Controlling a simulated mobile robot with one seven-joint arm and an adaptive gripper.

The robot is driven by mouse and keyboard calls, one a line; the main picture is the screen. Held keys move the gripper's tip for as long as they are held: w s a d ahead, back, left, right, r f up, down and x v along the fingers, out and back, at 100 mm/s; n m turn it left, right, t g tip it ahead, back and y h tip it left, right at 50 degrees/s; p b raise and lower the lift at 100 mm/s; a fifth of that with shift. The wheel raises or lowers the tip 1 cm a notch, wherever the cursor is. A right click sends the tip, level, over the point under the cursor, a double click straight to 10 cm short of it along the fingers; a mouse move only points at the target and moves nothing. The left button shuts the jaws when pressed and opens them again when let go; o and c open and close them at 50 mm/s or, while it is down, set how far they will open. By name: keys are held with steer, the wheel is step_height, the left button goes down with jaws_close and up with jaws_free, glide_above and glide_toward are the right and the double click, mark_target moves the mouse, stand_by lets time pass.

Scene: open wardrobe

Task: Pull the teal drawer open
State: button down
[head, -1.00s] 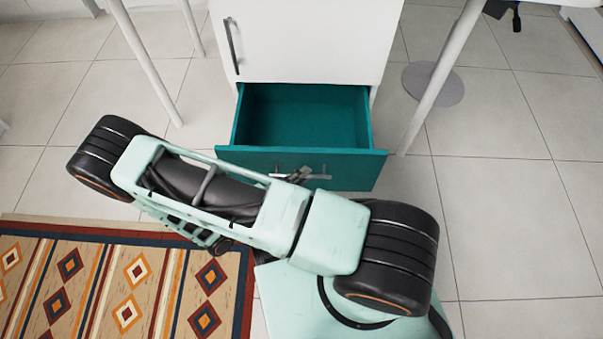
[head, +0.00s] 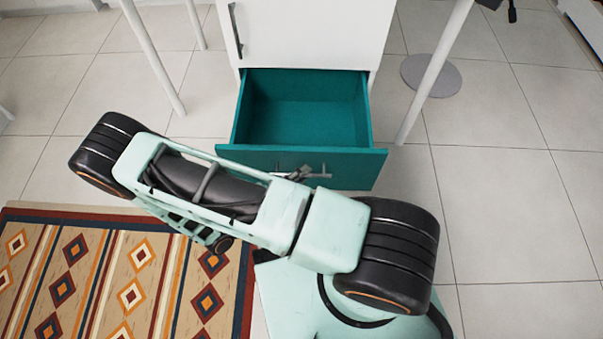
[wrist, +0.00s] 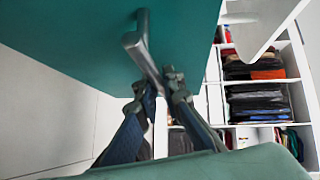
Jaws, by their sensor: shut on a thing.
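The teal drawer (head: 302,118) is pulled well out of the white cabinet (head: 305,38), and its inside looks empty. Its grey bar handle (head: 318,174) is on the front face, partly hidden by my arm in the head view. In the wrist view the handle (wrist: 143,48) runs down between my fingers. My gripper (wrist: 157,88) is shut on the handle, with one finger on each side of it. In the head view my gripper (head: 300,173) is small and mostly covered by my arm.
A patterned rug (head: 110,280) lies at the lower left. White table legs (head: 430,75) stand on both sides of the cabinet. The tiled floor (head: 510,210) at the right is clear. Shelves with folded clothes (wrist: 255,95) show in the wrist view.

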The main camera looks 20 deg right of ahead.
steer(key=c, duration=2.1)
jaws_free()
steer(key=shift+r, duration=0.1)
